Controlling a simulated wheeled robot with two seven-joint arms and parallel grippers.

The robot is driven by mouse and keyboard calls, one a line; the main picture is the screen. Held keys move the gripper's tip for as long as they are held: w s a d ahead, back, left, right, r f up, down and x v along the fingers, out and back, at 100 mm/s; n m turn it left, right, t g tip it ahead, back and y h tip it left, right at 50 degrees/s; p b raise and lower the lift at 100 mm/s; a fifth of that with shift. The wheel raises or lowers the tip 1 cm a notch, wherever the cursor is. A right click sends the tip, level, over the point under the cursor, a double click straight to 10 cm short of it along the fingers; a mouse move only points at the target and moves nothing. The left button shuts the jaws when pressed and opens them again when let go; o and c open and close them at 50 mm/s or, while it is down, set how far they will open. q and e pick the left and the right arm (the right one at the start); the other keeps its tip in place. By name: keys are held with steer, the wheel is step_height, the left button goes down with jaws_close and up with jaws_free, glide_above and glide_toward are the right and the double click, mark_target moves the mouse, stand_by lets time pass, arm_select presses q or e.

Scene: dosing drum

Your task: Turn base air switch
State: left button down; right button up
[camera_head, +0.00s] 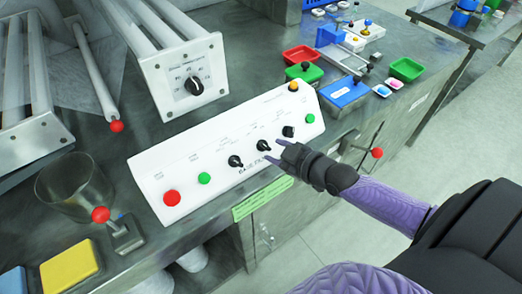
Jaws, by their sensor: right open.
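A white sloped control panel (215,150) stands at the front of the grey bench. It carries three black switches: a left one (235,161), a middle one (263,145) and a right one (288,131). The small print is too blurred to tell surely which is the base air switch; larger lettering runs below the left and middle switches. My right gripper (275,150) comes in from the right, open and empty. Its two fingertips are close to the middle switch, just right of it; I cannot tell whether they touch. My left gripper is out of view.
The panel also has a red button (172,198), green buttons (204,178) and an orange button (293,87). A drum frame with a black dial (194,86) stands behind. Red-knobbed levers (101,215), a glass beaker (75,188) and coloured trays (301,55) lie around.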

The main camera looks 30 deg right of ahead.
mark_target(267, 147)
steer(key=x, duration=0.2)
steer(key=shift+w+a+f+b, duration=0.1)
steer(key=shift+w+f+b, duration=0.15)
steer(key=shift+w+b, duration=0.15)
steer(key=shift+w, duration=0.25)
steer(key=shift+w+a, duration=0.1)
steer(key=shift+w, duration=0.05)
jaws_close()
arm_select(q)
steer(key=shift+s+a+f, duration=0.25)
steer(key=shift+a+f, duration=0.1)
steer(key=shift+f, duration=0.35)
